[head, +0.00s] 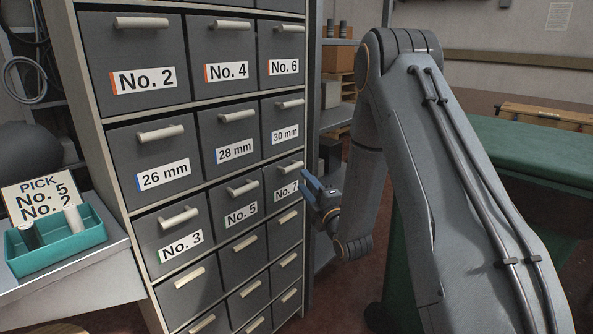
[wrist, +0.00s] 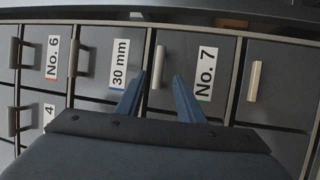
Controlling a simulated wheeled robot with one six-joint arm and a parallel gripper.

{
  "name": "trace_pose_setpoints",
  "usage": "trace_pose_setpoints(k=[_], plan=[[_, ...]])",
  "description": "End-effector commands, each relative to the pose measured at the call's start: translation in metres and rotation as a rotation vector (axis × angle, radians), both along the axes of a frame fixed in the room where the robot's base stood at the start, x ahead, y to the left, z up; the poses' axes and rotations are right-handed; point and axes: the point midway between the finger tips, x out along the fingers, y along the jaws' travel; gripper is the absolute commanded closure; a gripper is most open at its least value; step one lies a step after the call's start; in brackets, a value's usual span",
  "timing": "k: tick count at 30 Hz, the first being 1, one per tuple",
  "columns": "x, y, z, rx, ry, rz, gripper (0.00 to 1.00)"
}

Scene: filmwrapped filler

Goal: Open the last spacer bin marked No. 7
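The bin marked No. 7 (head: 281,192) is a grey drawer at the right end of its row in the cabinet, and it looks shut. Its label (wrist: 205,73) shows in the wrist view, with its pale bar handle (wrist: 160,66) beside it. My gripper (head: 308,181) is in front of this bin, at the cabinet's right side. In the wrist view, its two blue fingers (wrist: 160,77) are apart, with the handle in the gap between their tips. Nothing is held. I cannot tell how much distance lies between the fingertips and the handle.
The grey cabinet holds other shut bins, including No. 5 (head: 241,214), No. 3 (head: 180,247) and 30 mm (head: 285,134). Unlabelled bins sit below. A teal tray (head: 60,258) and a PICK card (head: 41,199) stand at left. A green table (head: 540,155) is at right.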

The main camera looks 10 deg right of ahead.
Motion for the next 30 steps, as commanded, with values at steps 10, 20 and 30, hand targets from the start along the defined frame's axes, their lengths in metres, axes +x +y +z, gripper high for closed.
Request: trace_pose_setpoints(k=[10,20,30], plan=[[0.042,0.011,0.01,-0.003,-0.012,0.003,0.66],[0.072,0.017,0.015,-0.003,-0.009,0.001,0.66],[0.073,0.017,0.015,-0.002,-0.008,0.001,0.78]])
